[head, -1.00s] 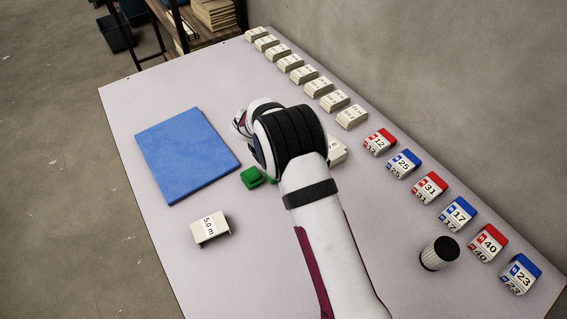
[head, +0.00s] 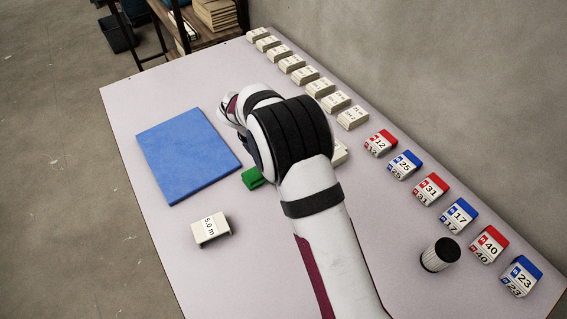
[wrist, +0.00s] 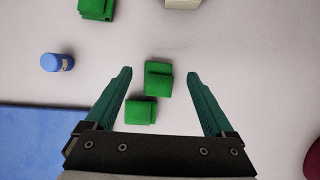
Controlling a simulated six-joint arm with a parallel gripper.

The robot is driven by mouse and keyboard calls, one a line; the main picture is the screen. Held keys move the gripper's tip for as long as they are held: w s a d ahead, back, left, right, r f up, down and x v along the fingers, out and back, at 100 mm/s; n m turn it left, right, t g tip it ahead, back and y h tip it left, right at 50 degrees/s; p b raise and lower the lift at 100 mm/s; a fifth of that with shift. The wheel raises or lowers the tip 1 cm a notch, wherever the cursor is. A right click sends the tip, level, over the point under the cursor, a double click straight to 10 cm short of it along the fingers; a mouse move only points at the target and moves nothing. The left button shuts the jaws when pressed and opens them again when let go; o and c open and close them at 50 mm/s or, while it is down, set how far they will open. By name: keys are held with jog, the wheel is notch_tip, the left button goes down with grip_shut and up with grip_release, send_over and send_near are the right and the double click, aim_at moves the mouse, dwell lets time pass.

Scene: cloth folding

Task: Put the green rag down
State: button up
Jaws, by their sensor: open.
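Green folded cloth shows in the wrist view as an upper piece (wrist: 158,82) and a lower piece (wrist: 140,111) close beside it, both lying on the table. I cannot tell whether they are one rag or two. In the head view a bit of green cloth (head: 252,178) shows beside the blue mat, the rest hidden by my arm. My gripper (wrist: 159,73) is open and empty above the cloth, with a finger on either side of it in the picture. In the head view its fingers are hidden behind my wrist.
A blue mat (head: 188,156) lies at left. Another green piece (wrist: 97,8) and a blue cylinder (wrist: 57,62) are on the table. A 5.0 m block (head: 210,229) stands in front. Numbered blocks (head: 431,188) line the right edge, near a dark-topped cylinder (head: 440,254).

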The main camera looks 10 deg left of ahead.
jog(key=v, duration=0.6)
jog(key=s+d+r+m+g, duration=0.2)
jog(key=s+d+r+m, duration=0.4)
jog(key=d+r+m, duration=0.35)
jog(key=s+d+r+m+y, duration=0.1)
jog(key=s+d+m+y, duration=0.1)
jog(key=s+d+m, duration=0.3)
jog(key=s+d+m+g+y, duration=0.1)
jog(key=s+d+m, duration=0.4)
jog(key=s+m, duration=0.7)
jog(key=shift+s+d+r+y, duration=0.3)
jog(key=shift+s+r+y, duration=0.1)
jog(key=shift+s, duration=0.5)
jog(key=shift+o, duration=1)
jog(key=s+m, duration=0.2)
jog(key=m, duration=0.1)
jog(key=s+f+m+y, duration=0.1)
jog(key=s+m, duration=0.2)
jog(key=shift+s+a+f, duration=0.2)
jog(key=shift+s, duration=0.15)
jog(key=shift+w, duration=0.1)
